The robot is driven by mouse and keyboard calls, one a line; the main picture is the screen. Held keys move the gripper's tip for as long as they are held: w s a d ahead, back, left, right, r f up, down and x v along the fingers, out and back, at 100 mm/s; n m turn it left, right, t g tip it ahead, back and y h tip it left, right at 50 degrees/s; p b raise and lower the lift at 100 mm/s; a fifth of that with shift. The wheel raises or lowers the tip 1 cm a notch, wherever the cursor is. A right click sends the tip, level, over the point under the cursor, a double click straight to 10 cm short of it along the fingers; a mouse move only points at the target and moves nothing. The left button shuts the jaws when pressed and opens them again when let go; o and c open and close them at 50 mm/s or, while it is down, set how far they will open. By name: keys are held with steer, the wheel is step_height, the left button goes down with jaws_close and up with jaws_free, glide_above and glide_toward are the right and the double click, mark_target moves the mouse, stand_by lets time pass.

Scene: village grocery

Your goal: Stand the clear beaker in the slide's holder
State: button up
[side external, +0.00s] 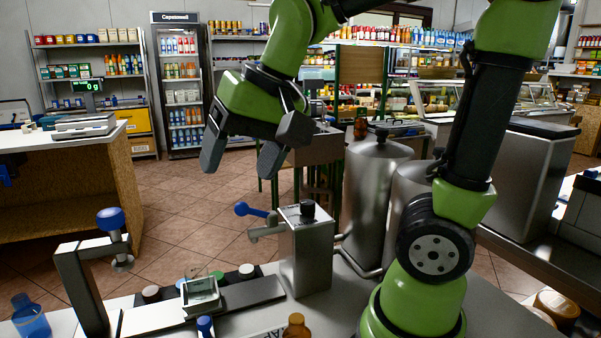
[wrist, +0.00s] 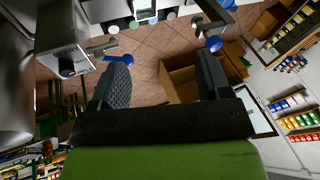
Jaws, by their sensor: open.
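My gripper (side external: 241,157) is open and empty, high above the bench and pointing down. Its two fingers also show apart in the wrist view (wrist: 162,72), with only floor and a brown box-like counter between them. The slide (side external: 250,293) is a dark rail on the bench, below my gripper. On it sits a small square, pale holder (side external: 201,290) with a glassy look; it also shows at the top edge of the wrist view (wrist: 145,10). I cannot make out a clear beaker for certain. A see-through blue bottle (side external: 30,318) stands at the left edge.
A metal box (side external: 307,250) with a black knob and blue-handled lever (side external: 250,210) stands at the rail's right end. A bracket with a blue knob (side external: 110,219) rises at the left. Several capped vials stand behind the rail. A brown bottle (side external: 296,327) is in front; steel canisters (side external: 372,200) stand behind.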

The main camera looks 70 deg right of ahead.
steer(key=s+a+n+t, duration=0.1)
steer(key=s+n+t, duration=0.1)
steer(key=s, duration=0.6)
steer(key=shift+s+f+n+y, duration=0.15)
steer(key=shift+f+n+y, duration=0.1)
steer(key=shift+n+y, duration=0.2)
stand_by(1.5)
